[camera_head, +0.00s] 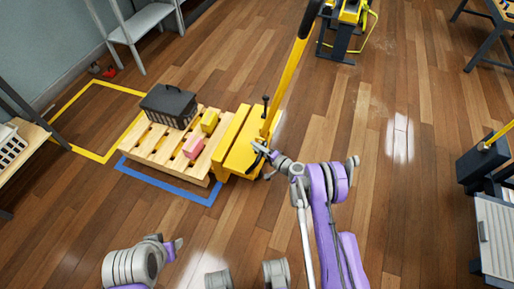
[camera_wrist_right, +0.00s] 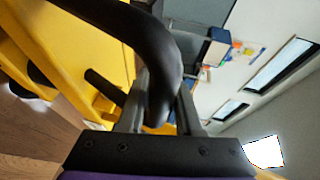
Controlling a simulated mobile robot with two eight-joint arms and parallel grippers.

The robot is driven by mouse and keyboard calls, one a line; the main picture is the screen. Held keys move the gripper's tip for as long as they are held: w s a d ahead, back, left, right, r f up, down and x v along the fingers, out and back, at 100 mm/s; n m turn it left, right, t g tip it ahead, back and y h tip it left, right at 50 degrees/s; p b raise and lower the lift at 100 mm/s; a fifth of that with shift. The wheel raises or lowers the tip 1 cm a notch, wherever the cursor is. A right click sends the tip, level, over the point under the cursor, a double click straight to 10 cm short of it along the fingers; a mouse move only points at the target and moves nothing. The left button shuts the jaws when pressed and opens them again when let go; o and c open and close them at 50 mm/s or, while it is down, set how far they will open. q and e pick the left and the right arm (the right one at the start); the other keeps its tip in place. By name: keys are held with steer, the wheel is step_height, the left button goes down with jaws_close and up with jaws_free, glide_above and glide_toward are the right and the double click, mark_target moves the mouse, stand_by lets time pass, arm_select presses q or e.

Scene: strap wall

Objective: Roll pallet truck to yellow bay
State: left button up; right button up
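The yellow pallet truck (camera_head: 241,150) stands at the right end of the wooden pallet (camera_head: 140,146), its tall yellow tiller (camera_head: 286,85) tilted up to the right. The yellow bay outline (camera_head: 90,154) lies just left of the pallet. My right gripper (camera_head: 262,152) is at the truck's side. Its fingers close around a black curved handle (camera_wrist_right: 166,70). My left gripper (camera_head: 172,247) is low at left, away from the truck; its opening is unclear.
A grey shelf (camera_head: 140,25) stands behind the yellow bay. A wooden table (camera_head: 25,140) with a white crate stands at the left edge. A yellow-and-black stand (camera_head: 345,30) is at the top.

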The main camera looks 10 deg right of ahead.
jaws_close()
stand_by(1.1)
